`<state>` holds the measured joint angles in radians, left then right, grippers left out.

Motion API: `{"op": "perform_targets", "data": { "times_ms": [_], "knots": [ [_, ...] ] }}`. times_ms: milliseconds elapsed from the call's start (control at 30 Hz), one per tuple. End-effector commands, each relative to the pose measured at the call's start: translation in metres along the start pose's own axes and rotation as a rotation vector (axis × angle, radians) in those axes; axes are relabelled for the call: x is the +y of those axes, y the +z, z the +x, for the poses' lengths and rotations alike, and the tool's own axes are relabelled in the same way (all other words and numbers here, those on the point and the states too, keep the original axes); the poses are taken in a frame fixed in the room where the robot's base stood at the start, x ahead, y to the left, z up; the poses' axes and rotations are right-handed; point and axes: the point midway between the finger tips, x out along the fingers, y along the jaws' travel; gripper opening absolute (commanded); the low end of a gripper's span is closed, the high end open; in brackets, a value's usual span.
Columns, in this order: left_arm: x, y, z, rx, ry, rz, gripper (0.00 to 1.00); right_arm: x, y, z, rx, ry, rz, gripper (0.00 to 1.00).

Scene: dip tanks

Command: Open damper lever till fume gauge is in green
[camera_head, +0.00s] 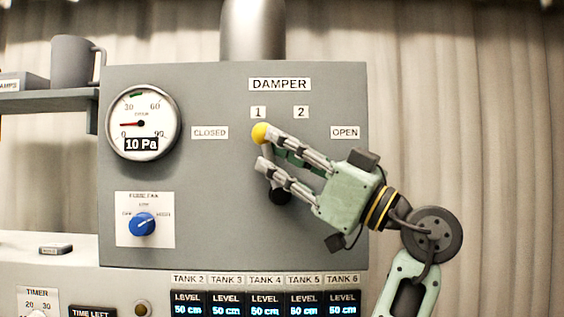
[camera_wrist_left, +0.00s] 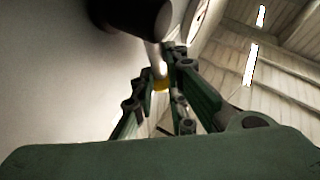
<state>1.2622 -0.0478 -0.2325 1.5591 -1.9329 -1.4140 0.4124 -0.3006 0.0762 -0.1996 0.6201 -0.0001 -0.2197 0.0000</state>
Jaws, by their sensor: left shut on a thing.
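The damper lever has a yellow knob (camera_head: 260,133) and a black pivot hub (camera_head: 280,196) on the grey panel. It points up and slightly left, just under mark 1, between the CLOSED and OPEN labels. My left gripper (camera_head: 261,148) reaches in from the right and is shut on the lever near its knob; its fingers hide much of the lever's rod. In the left wrist view the yellow knob (camera_wrist_left: 162,84) shows between the fingertips. The fume gauge (camera_head: 143,122) reads 10 Pa, its red needle pointing left, below the green band at the top. My right gripper is not in view.
A blue fan knob (camera_head: 142,224) sits on the panel at lower left. Tank level displays (camera_head: 265,304) line the console below. A grey mug (camera_head: 75,62) stands on a shelf at upper left. The space right of the panel is clear before the corrugated wall.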

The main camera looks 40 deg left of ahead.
Motion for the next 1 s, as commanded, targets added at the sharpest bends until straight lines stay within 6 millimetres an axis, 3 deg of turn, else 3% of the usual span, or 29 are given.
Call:
{"op": "perform_targets", "data": {
  "times_ms": [267, 300, 500, 833, 1000],
  "knots": [
    [0.001, -0.005, 0.004, 0.01, 0.003, 0.002, 0.0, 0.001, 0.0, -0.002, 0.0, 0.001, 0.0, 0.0],
    [0.001, -0.005, 0.004, 0.01, 0.003, 0.002, 0.14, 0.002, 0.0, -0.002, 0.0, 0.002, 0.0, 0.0],
    [0.001, -0.004, 0.003, 0.01, 0.003, 0.002, 0.31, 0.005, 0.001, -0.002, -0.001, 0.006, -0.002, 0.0],
    [0.001, -0.003, -0.001, 0.009, 0.004, 0.001, 0.31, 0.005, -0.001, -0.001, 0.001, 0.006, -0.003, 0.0],
    [0.002, -0.002, -0.021, 0.009, 0.006, 0.003, 0.31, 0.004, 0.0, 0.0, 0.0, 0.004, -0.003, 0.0]
  ]
}}
